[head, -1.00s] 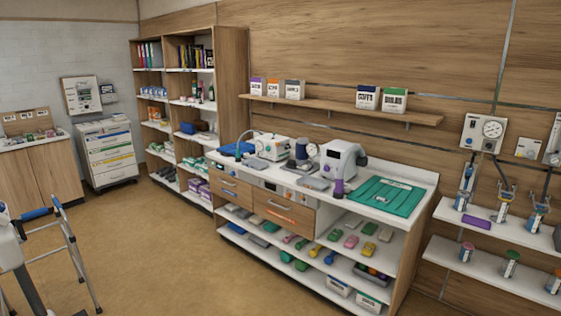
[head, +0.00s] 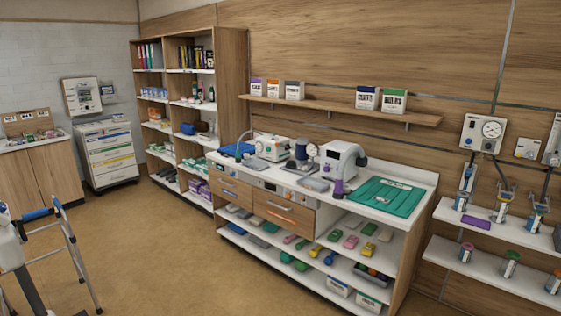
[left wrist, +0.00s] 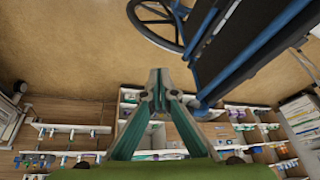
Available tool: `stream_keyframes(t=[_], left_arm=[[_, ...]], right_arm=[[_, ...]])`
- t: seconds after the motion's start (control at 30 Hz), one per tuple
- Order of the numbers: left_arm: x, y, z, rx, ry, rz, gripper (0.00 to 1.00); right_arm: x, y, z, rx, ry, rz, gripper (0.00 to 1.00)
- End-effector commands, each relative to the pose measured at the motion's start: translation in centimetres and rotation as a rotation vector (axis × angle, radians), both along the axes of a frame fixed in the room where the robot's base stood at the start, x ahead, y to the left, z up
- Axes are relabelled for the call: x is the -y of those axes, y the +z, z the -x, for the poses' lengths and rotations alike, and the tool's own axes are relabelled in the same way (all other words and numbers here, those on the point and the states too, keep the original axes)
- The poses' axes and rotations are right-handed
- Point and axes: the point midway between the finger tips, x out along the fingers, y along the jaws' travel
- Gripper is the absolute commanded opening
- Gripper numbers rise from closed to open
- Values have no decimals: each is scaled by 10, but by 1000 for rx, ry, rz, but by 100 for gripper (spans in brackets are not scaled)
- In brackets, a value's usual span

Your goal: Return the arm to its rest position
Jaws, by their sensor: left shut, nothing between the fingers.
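My left gripper (left wrist: 158,92) shows in the left wrist view, its two fingers meeting at the tips. It is shut and empty, above the floor and clear of the shelves. No gripper or arm shows in the head view. My right gripper is in neither view.
A counter (head: 425,178) with a green mat (head: 385,197) and devices stands along the wood wall. A walker (head: 75,245) stands at the left. In the left wrist view, a wheelchair (left wrist: 250,50) is close beyond the gripper. The brown floor (head: 165,265) is open before the counter.

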Motion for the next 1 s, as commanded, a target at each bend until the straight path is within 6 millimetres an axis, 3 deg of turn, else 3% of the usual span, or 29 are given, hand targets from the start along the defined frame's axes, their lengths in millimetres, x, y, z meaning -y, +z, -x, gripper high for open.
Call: stream_keyframes(t=[0.17, 0.57, 0.67, 0.77, 1.0], left_arm=[[-7, 9, 39, -90, 141, 10, 0], [-5, -114, 27, -132, 139, 2, 0], [-4, -157, 26, -144, 137, 0, 0], [-4, -214, 29, -162, 134, -3, 0], [-7, -366, 56, -206, 125, -10, 0]], right_arm=[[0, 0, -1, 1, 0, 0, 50], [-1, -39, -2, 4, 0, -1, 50], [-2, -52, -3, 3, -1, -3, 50], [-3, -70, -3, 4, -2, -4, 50], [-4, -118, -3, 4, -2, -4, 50]])
